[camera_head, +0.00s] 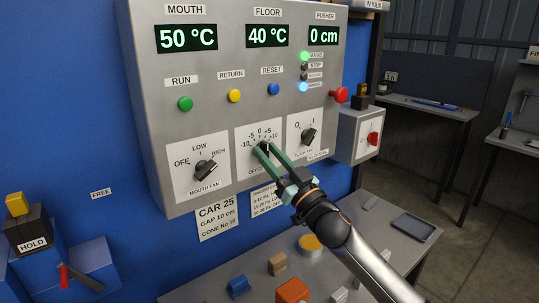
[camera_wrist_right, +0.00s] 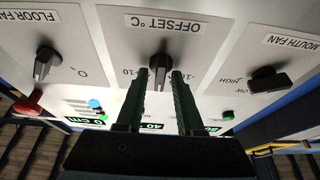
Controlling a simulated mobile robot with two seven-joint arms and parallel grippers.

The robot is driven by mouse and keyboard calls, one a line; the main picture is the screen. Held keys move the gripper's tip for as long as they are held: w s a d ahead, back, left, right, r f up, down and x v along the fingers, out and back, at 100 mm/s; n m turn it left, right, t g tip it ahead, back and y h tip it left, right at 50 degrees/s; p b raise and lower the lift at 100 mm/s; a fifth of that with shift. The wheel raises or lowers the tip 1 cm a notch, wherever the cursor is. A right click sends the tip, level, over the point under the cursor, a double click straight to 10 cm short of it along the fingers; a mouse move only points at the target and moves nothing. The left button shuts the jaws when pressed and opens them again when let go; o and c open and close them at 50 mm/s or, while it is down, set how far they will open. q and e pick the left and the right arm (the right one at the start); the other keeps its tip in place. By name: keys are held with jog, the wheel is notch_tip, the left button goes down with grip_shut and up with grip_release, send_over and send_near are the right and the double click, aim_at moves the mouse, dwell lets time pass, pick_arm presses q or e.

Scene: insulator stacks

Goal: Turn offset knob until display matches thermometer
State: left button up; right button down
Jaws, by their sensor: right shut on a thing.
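The offset knob (camera_head: 264,146) is a small dark knob on a white plate with a scale from -10 to +10, low in the middle of the grey panel. My right gripper (camera_head: 262,150) has its green fingers shut on the knob. In the right wrist view, the knob (camera_wrist_right: 160,62) sits between the tips of the gripper (camera_wrist_right: 160,78). The fingers partly hide the knob, and I cannot tell its exact setting. The mouth display (camera_head: 187,38) reads 50 °C and the floor display (camera_head: 267,36) reads 40 °C. I cannot make out a thermometer. My left gripper is not in view.
The mouth fan knob (camera_head: 206,169) and another knob (camera_head: 308,136) flank the offset knob closely. Green, yellow and blue buttons lie above. A red mushroom button (camera_head: 338,95) juts out at right. Below, a table (camera_head: 205,293) holds small blocks and a tablet (camera_head: 413,227).

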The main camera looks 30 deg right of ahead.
jog(key=shift+n, duration=0.4)
jog(key=n+g+y+p, duration=0.1)
jog(key=n+y, duration=0.2)
jog(key=n, duration=0.2)
jog(key=shift+p, duration=0.35)
jog(key=shift+n+y+p, duration=0.3)
jog(key=shift+n+y, duration=0.4)
jog(key=shift+n, duration=0.6)
jog(key=shift+g, duration=0.3)
jog(key=c, duration=0.9)
grip_release()
jog(key=shift+f, duration=0.1)
